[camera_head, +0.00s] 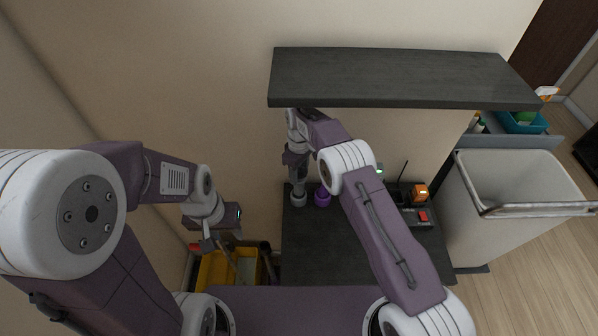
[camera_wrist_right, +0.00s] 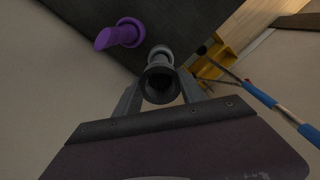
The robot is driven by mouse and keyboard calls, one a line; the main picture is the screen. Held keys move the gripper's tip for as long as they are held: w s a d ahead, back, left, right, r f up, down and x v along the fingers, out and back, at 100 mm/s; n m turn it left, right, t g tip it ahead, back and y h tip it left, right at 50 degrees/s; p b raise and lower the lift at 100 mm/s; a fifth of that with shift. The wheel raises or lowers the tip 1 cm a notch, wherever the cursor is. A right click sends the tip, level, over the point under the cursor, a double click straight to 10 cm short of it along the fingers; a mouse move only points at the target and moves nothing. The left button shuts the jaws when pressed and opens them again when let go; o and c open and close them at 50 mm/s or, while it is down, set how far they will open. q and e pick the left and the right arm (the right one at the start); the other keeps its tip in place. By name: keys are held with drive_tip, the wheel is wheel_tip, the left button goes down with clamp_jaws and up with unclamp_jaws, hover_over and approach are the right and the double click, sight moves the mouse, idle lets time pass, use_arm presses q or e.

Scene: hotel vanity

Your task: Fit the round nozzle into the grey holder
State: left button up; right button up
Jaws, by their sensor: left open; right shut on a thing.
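The round nozzle (camera_wrist_right: 160,83), a dark grey tube with an open round mouth, is between the fingers of my right gripper (camera_head: 296,178). That gripper is shut on it and points down at the left end of the dark counter. The grey holder (camera_head: 298,199) stands on the counter below this gripper. In the right wrist view a light grey ring of it (camera_wrist_right: 160,52) shows just beyond the nozzle. I cannot tell whether the two touch. My left gripper (camera_head: 222,246) is open and empty, left of the counter.
A purple holder-like piece (camera_head: 322,196) stands close right of the grey holder. A dark shelf (camera_head: 395,77) overhangs the back. A black device with a red button (camera_head: 422,216) sits at the counter's right. A yellow bin (camera_head: 214,272) is at lower left; a pale bin (camera_head: 510,190) stands right.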

drive_tip(key=shift+s+a, duration=0.15)
drive_tip(key=shift+f, duration=0.2)
drive_tip(key=shift+f+b, duration=0.25)
drive_tip(key=shift+b, duration=0.05)
idle(0.5)
drive_tip(key=shift+f+b, duration=0.65)
drive_tip(key=shift+f, duration=0.2)
drive_tip(key=shift+f+b, duration=0.5)
drive_tip(key=shift+f, duration=0.1)
idle(0.5)
drive_tip(key=shift+f+b, duration=0.4)
drive_tip(key=shift+f, duration=0.15)
drive_tip(key=shift+f+b, duration=0.3)
drive_tip(key=shift+b, duration=0.05)
idle(0.4)
